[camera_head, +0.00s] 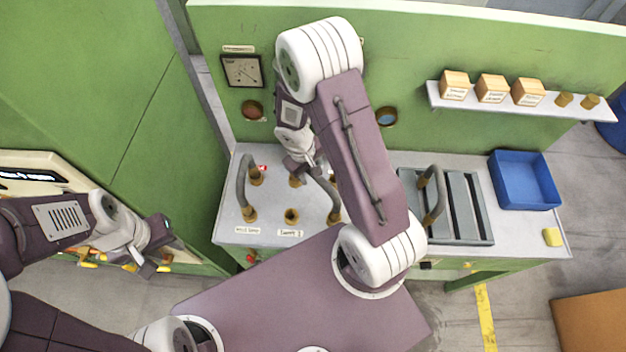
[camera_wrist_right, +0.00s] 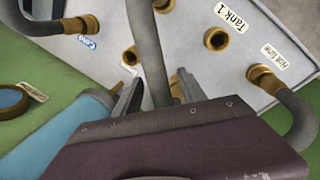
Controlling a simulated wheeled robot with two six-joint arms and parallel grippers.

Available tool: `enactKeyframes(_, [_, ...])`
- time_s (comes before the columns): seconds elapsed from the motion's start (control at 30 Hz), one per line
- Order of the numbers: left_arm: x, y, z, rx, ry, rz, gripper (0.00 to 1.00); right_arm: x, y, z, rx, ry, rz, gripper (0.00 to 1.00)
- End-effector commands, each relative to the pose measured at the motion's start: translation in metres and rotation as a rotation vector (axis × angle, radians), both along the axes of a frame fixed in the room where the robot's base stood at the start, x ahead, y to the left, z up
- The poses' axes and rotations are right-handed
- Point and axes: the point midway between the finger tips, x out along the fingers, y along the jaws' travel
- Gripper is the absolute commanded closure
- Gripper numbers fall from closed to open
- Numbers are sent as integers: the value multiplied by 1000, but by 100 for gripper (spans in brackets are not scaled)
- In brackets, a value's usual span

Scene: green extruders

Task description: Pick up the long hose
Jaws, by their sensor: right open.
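A grey hose with brass ends (camera_head: 325,186) arches over the bench panel at the middle. My right gripper (camera_head: 304,168) is above it, partly hidden by my own arm. In the right wrist view, the same gripper (camera_wrist_right: 158,92) is open, with the grey hose (camera_wrist_right: 149,45) running between its fingers; I cannot tell whether they touch it. A second grey hose (camera_head: 241,180) joins two fittings at the left of the panel. A third (camera_head: 441,190) stands at the slatted grey rack. No label tells me which is the long hose. My left gripper (camera_head: 157,246) is open and empty, away from the hoses.
A brass port marked Tank 1 (camera_wrist_right: 216,38) is bare. A blue bin (camera_head: 525,180) and a yellow block (camera_head: 552,237) are at the bench's right. A green machine with coloured knobs is beside my left gripper.

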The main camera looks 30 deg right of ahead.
Motion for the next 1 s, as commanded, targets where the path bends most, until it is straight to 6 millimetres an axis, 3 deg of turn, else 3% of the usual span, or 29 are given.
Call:
enactKeyframes(0.1, [0,0,-6,0,0,0,64,0,-3,-18,0,1,0,51])
enactKeyframes(0.37, [0,0,-6,0,0,0,64,1,-4,-21,0,-1,0,51])
enactKeyframes(0.53, [0,0,-6,0,0,0,64,1,-4,-20,0,-1,0,99])
enactKeyframes(0.87, [0,0,-5,0,0,0,64,2,-4,-20,0,-2,0,100])
enactKeyframes(1.0, [0,0,-2,0,0,0,64,2,-4,-10,0,-4,0,100])
